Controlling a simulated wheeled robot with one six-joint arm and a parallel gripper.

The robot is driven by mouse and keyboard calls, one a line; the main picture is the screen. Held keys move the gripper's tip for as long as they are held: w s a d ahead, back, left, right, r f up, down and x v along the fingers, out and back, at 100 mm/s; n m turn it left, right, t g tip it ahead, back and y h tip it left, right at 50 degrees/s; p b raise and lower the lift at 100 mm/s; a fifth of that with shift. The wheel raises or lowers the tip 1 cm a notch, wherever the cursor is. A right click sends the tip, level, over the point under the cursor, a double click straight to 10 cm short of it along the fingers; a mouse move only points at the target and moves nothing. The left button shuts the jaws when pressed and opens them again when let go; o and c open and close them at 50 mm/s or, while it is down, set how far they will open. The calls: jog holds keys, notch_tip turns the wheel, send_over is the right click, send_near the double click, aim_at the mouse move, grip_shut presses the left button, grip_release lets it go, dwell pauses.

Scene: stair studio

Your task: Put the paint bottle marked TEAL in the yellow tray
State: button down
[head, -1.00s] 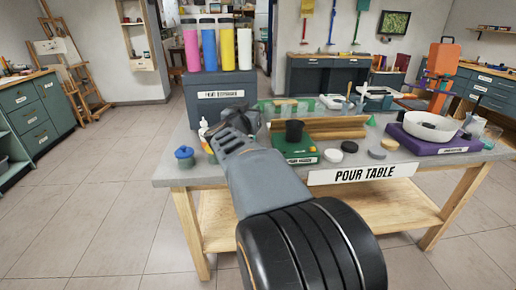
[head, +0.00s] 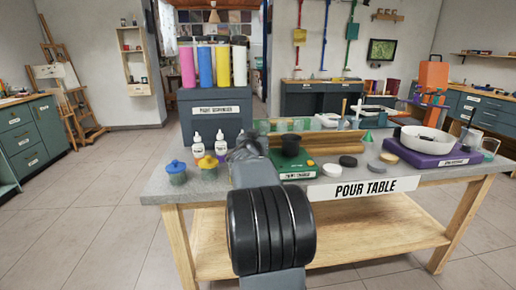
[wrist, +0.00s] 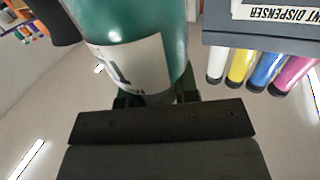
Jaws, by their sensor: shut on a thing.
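In the wrist view, a teal-green bottle (wrist: 181,36) with a white label (wrist: 128,64) fills the upper middle. Only part of the label's dark print shows, so I cannot read the name. My gripper (wrist: 155,99) is shut on this bottle, with its dark fingers at the label's end. In the head view my gripper (head: 245,146) is over the back left of the pour table, and my own arm hides the held bottle. I see no yellow tray in either view.
A paint dispenser (head: 214,110) stands behind.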

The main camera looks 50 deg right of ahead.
jog(key=shift+f+b, duration=0.35)
jog(key=shift+f, duration=0.95)
jog(key=shift+f, duration=0.2)
jog(key=c, duration=0.9)
grip_release()
jog(key=shift+o, duration=0.2)
jog(key=shift+r, duration=0.1)
